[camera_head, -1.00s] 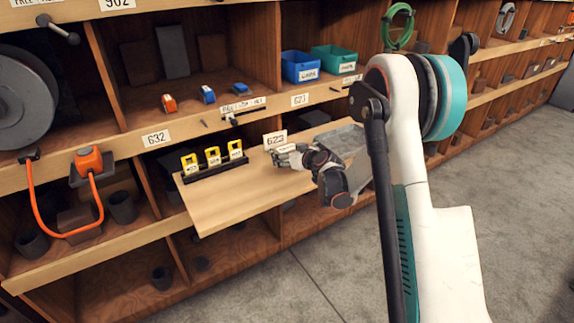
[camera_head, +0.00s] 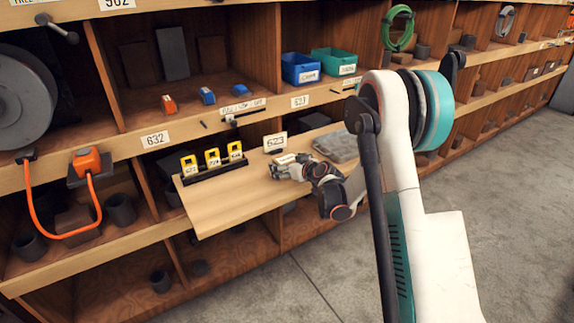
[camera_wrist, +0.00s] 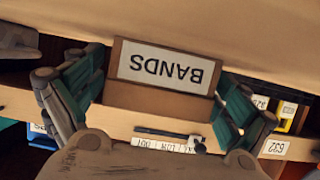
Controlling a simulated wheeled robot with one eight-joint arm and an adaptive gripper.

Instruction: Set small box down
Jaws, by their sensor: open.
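The small box (camera_wrist: 160,92) is brown cardboard with a white label reading BANDS, upside down in the wrist view. It appears to stand on the pull-out wooden board (camera_head: 225,207). My gripper (camera_wrist: 155,108) is open, with one finger on each side of the box and a gap visible at least on the left. In the head view my gripper (camera_head: 288,167) is low over the board, right of the yellow-tagged rack, and mostly hides the box. The box's underside is hidden, so full contact with the board cannot be seen.
A black rack with several yellow tags (camera_head: 213,158) stands on the board's left. A 623 card (camera_head: 275,142) stands behind my gripper. A grey slab (camera_head: 338,146) lies to the right. The board's front left is clear. Blue (camera_head: 300,67) and teal (camera_head: 334,60) bins sit on the shelf above.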

